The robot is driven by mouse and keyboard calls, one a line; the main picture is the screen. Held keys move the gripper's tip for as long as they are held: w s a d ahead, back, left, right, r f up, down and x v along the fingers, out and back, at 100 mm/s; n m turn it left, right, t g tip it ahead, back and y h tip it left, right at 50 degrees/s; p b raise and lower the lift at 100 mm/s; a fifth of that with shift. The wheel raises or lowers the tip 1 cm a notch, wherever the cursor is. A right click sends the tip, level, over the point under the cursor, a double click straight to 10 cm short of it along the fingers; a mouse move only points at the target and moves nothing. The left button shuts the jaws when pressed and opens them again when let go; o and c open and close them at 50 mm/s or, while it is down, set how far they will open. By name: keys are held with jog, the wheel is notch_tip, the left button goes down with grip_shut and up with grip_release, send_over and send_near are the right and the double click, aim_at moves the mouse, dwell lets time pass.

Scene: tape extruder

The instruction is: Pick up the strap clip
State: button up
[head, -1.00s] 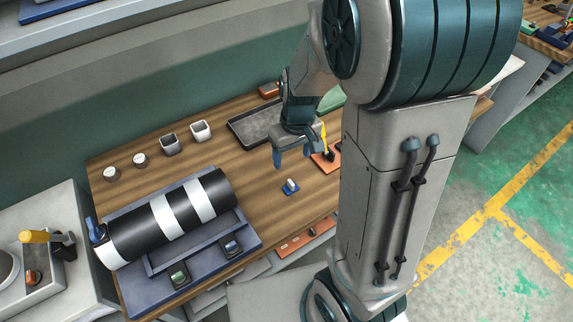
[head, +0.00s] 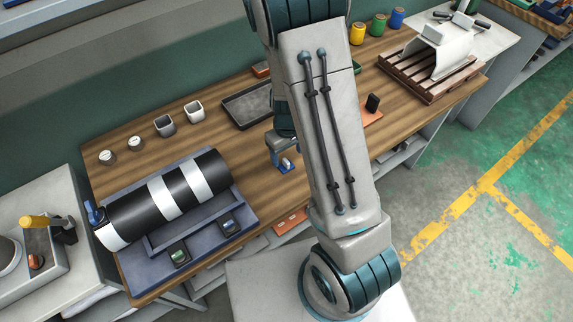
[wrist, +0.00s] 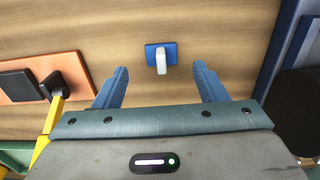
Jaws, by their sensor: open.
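The strap clip looks like a small white upright piece on a blue square base. It stands on the wooden table, in the middle of the wrist view (wrist: 160,58) and partly behind my gripper in the head view (head: 286,165). My gripper (wrist: 161,68) is open, with one blue finger on each side of the clip in the wrist view. The clip lies between and slightly beyond the fingertips there, with gaps on both sides. Nothing is held. I cannot tell how high the fingers are above the table.
An orange plate (wrist: 38,78) with black parts and a yellow tool (wrist: 53,115) lies left in the wrist view. A blue stand (head: 205,237) with a black-and-white striped roll (head: 130,215) is left in the head view. A dark tray (head: 245,105) lies behind. Table around the clip is clear.

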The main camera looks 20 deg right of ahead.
aim_at(286, 161)
jog(key=shift+w+a+f+p, duration=0.1)
jog(key=shift+w+f+p, duration=0.05)
jog(key=shift+f, duration=1.15)
jog(key=shift+w+a+f+p, duration=0.1)
jog(key=shift+w+f+p, duration=0.05)
jog(key=shift+f, duration=1.15)
jog(key=c, duration=1.1)
